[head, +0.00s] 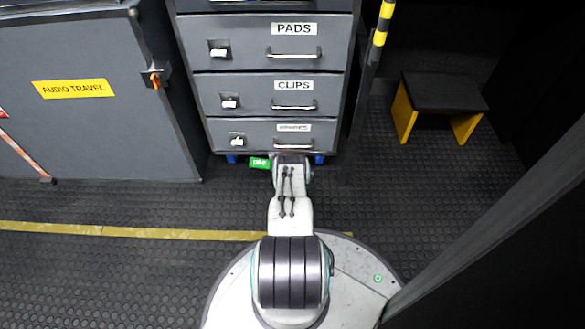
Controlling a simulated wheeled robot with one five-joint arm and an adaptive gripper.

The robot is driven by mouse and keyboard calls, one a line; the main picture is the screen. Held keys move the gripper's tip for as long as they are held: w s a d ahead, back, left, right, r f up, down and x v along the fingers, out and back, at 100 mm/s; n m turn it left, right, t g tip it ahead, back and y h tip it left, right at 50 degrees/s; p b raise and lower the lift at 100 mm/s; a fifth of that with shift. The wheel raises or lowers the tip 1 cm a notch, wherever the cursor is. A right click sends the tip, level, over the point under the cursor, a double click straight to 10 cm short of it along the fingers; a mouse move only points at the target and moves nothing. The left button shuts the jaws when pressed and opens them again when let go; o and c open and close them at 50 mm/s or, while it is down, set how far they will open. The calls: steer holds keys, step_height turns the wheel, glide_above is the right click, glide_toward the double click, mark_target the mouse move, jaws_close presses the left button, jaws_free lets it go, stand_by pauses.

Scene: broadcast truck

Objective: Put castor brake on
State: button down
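A grey drawer cabinet (276,138) stands ahead of me on blue castors, one at its front left (232,159) and one at its front right (320,160). A small green tag (260,163) with white lettering, too small to read surely, sits low at the cabinet's front edge between the castors, just left of my arm. I cannot tell whether this tag is the brake pedal. My arm reaches forward to the foot of the cabinet. My gripper is hidden behind the arm's far links, so its fingers and any contact do not show.
A large grey case (100,130) labelled "AUDIO TRAVEL" stands at left. A black-topped step stool (445,92) with yellow legs is at right. A yellow-and-black pole (381,25) rises beside the cabinet. Yellow tape (120,231) crosses the dark studded floor. A grey slanted post (500,215) is close at right.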

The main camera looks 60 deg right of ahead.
steer(key=shift+f, duration=0.25)
stand_by(0.4)
steer(key=shift+r, duration=0.1)
